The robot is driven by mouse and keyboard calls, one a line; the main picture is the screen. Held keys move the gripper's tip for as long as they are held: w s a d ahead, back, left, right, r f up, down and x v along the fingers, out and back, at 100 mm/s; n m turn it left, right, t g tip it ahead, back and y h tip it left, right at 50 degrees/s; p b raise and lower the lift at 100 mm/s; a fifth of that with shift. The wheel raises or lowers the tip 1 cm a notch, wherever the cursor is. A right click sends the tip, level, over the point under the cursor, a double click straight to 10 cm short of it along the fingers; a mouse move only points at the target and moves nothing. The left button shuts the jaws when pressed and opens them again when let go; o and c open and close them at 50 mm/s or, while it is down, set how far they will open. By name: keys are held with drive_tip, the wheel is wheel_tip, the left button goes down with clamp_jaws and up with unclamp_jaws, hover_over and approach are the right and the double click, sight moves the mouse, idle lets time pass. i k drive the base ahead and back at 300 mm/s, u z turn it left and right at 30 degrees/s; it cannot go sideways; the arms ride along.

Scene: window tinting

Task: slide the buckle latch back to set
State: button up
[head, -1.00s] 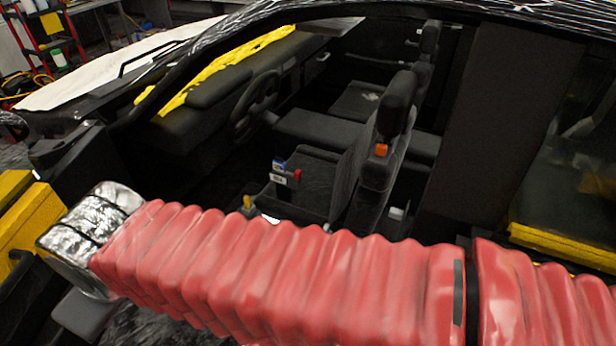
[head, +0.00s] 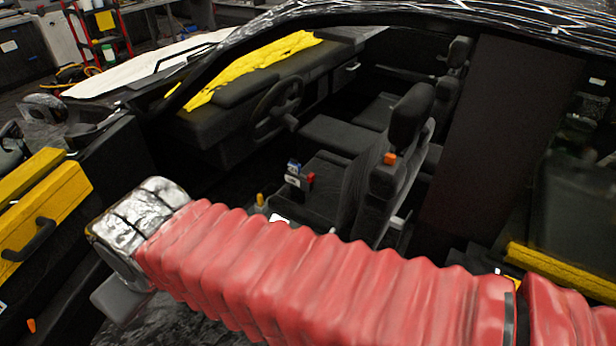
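A car with an open side shows its front seat (head: 405,125). An orange piece (head: 389,159) sits on the upper seat back. A small blue and white item (head: 293,172) and a red piece (head: 311,179) are close together by the seat cushion. I cannot tell which of these, if any, is the buckle latch. My arm, in a red ribbed sleeve with a silver-wrapped joint at its left end, crosses the foreground and hides the lower part of the car interior. My gripper's fingertips do not show.
The steering wheel (head: 275,105) and a yellow-covered dashboard (head: 250,72) lie beyond the arm. A dark pillar (head: 500,130) stands right of the seat. A yellow-edged door panel (head: 45,210) is at the left. A small yellow knob (head: 260,200) stands near the cushion.

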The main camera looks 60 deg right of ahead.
sight(311, 178)
drive_tip(key=u, duration=0.4)
drive_tip(key=i, duration=0.95)
drive_tip(key=z, duration=3.05)
